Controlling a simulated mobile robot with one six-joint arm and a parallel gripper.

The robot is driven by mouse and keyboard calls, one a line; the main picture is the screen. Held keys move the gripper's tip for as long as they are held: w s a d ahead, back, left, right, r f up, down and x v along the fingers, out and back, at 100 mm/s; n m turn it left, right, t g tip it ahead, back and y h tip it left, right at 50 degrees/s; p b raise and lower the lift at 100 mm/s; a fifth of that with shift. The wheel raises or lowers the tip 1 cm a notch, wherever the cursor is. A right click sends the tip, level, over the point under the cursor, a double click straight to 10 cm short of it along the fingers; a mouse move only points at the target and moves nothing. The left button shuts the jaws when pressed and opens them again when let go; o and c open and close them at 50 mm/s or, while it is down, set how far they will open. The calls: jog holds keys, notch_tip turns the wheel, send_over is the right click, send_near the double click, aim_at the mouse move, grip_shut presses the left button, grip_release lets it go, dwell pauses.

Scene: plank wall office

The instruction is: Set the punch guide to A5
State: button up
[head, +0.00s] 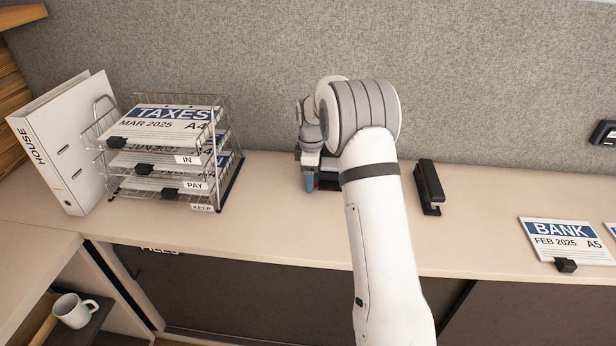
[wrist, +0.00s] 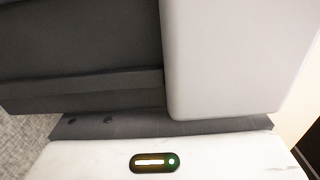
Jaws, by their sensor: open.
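A low dark object (head: 328,184), probably the hole punch, sits on the worktop near the wall. My arm covers most of it, and its guide and any size marks cannot be read. My gripper (head: 310,178) points down at its left side, with a blue-tipped finger showing; the other finger is hidden. The gripper is open, and whether it touches the object cannot be told. In the wrist view, a dark grey body and a light grey block fill the picture very close up; no guide marking shows there.
A wire tray rack (head: 228,150) with papers and a white binder (head: 62,150) stand at the left. A black stapler (head: 430,187) lies right of my arm. A BANK A5 stack (head: 562,240) lies farther right. The worktop (head: 265,195) is clear between rack and arm.

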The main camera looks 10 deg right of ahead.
jog(key=shift+c, duration=0.4)
jog(key=c, duration=1.3)
jog(key=shift+w+a+r+p, duration=0.1)
jog(key=shift+w+a+p, duration=0.15)
jog(key=shift+a, duration=0.3)
jog(key=shift+w+a+r+p, duration=0.1)
jog(key=shift+w+a+p, duration=0.15)
jog(key=shift+a, duration=0.3)
jog(key=shift+a+f, duration=0.15)
jog(key=shift+a, duration=0.05)
jog(key=o, duration=1.4)
jog(key=shift+s, duration=0.1)
notch_tip(320, 180, up, 8)
jog(key=shift+f+p, duration=0.15)
jog(key=shift+p, duration=0.15)
